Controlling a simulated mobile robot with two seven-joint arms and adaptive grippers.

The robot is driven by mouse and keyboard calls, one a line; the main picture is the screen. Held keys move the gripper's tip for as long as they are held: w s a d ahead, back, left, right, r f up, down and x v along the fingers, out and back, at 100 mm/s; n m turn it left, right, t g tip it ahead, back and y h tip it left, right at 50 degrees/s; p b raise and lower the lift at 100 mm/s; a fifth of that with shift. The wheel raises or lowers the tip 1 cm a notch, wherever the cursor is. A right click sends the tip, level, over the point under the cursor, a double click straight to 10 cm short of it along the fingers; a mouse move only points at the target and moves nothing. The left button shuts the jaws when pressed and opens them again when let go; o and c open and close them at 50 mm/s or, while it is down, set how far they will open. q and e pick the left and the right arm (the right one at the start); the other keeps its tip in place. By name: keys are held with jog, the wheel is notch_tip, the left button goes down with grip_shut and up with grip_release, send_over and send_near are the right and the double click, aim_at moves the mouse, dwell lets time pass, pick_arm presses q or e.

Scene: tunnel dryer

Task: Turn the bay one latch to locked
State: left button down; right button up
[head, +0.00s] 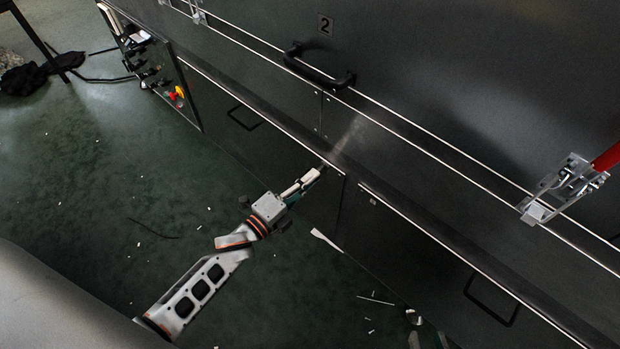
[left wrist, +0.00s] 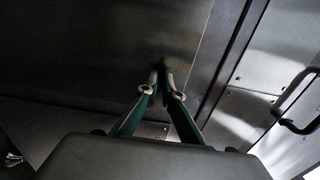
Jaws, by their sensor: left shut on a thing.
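My left gripper (head: 318,174) reaches in from the lower left to the top right corner of the left lower panel (head: 262,150) of the dark dryer. In the left wrist view its fingers (left wrist: 161,78) come together at the tips on a small dark piece against the metal front. This piece is where the bay one latch appears to be, and the fingers mostly hide it. I cannot read which way it is turned. Pale and green slivers at the bottom edge of the head view may be my right gripper (head: 428,342); its jaws cannot be made out.
A red-handled clamp (head: 565,188) stands at the right. Lower panels have loop handles (head: 492,300). A control box (head: 160,65) is at far left. The green floor has scattered scraps.

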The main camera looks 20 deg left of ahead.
pick_arm(q)
jog(key=c, duration=2.2)
grip_release()
jog(key=v, duration=1.2)
jog(key=shift+r, duration=0.1)
